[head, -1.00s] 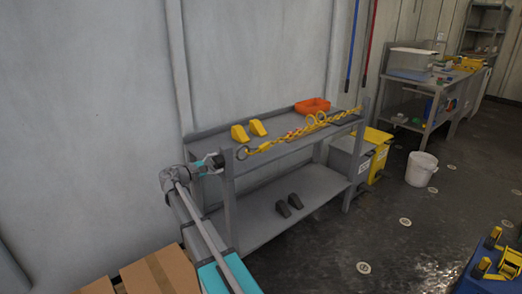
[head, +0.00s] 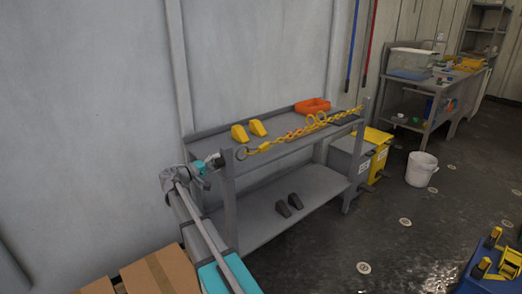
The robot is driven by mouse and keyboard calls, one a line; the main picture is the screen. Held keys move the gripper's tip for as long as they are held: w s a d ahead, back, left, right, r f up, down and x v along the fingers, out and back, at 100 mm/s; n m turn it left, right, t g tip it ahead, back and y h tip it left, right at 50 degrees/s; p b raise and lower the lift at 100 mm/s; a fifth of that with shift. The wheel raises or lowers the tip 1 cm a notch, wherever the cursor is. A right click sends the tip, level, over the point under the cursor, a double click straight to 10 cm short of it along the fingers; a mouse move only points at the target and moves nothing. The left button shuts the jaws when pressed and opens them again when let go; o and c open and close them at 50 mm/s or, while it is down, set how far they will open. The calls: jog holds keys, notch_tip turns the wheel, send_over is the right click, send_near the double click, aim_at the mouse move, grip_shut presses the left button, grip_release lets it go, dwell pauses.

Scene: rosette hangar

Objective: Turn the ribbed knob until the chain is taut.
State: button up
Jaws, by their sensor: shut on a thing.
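The yellow chain (head: 285,139) runs along the front of the grey bench, from a ring (head: 241,153) at the left post up to the right post. It looks close to straight, with yellow loops (head: 316,120) near its middle; any small slack is too fine to tell. My gripper (head: 212,163) is at the outer side of the left post, level with the chain's left end. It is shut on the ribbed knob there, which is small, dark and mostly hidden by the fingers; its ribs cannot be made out.
Two yellow wedges (head: 248,131) and an orange tray (head: 312,106) sit on the bench top (head: 210,143). Dark wedges (head: 289,205) lie on the lower shelf. Cardboard boxes (head: 150,277) stand at the bottom left. Bins (head: 376,152) and a white bucket (head: 421,169) stand to the right.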

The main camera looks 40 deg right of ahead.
jog(key=m, duration=0.4)
jog(key=shift+m, duration=1)
jog(key=shift+m, duration=1.7)
jog(key=o, duration=1.1)
jog(key=shift+o, duration=0.2)
jog(key=shift+a, duration=0.1)
